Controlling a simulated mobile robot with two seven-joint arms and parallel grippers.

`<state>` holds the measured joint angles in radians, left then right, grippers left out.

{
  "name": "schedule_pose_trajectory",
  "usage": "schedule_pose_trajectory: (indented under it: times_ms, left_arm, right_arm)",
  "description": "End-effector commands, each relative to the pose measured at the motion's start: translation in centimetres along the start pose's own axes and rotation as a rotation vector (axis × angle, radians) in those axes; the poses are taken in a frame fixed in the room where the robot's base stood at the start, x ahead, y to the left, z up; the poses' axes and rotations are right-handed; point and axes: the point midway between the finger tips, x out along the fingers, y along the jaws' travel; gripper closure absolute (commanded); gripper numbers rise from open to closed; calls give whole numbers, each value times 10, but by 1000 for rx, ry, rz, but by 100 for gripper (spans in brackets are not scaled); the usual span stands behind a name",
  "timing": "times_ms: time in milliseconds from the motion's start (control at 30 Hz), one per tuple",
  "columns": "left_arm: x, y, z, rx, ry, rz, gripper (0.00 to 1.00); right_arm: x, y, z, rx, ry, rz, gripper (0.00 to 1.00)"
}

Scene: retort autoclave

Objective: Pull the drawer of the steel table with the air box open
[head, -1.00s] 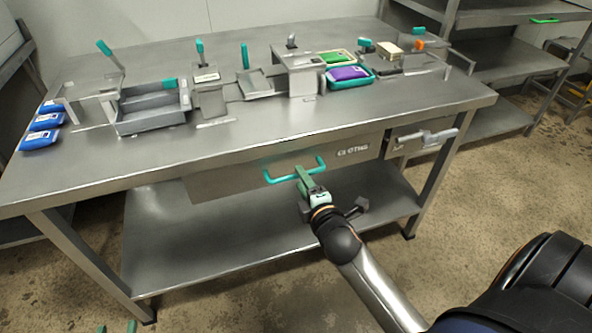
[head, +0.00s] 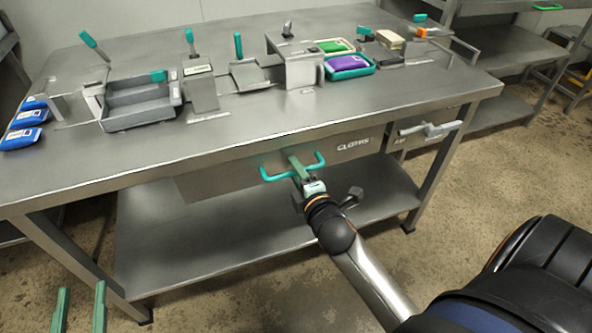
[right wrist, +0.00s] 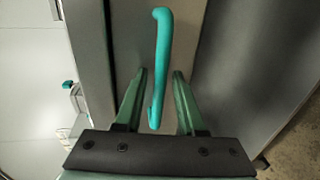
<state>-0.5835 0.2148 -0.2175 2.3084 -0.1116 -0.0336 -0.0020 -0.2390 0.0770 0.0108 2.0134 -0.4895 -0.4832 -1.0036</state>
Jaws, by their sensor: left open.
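The steel table (head: 215,145) has a grey drawer (head: 225,180) under its top, labelled CLOTHS, with a teal bar handle (head: 275,177). The drawer front sits close under the table's edge. My right gripper (head: 296,162) is at the middle of the handle. In the right wrist view its two green fingers (right wrist: 160,74) stand on either side of the handle bar (right wrist: 162,40), with gaps visible on both sides. My left gripper (head: 80,290) is open and empty at the bottom left, away from the table. The air box (head: 398,140), with a grey lever, hangs right of the drawer.
On the tabletop stand a grey tray (head: 140,122), several fixtures with teal levers, blue packs (head: 20,138) and a teal tray with a purple pack (head: 348,63). A lower shelf (head: 210,245) lies beneath the drawer. The floor in front is clear.

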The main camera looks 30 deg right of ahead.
Motion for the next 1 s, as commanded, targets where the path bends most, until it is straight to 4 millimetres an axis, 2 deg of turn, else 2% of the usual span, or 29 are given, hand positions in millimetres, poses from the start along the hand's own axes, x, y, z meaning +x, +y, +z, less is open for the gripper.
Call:
schedule_pose_trajectory:
  times_ms: [33, 300, 333, 1000]
  left_arm:
    - [0, 0, 0, 0, 0, 0, 50]
    - [0, 0, 0, 0, -1, 0, 50]
    - [0, 0, 0, 0, -1, 0, 50]
    - [0, 0, 1, -1, -2, 0, 50]
  right_arm:
    - [0, 0, 0, 0, 0, 0, 68]
    - [0, 0, 0, 0, 0, 0, 99]
    - [0, 0, 0, 0, 0, 0, 100]
    - [0, 0, 0, 0, 0, -1, 100]
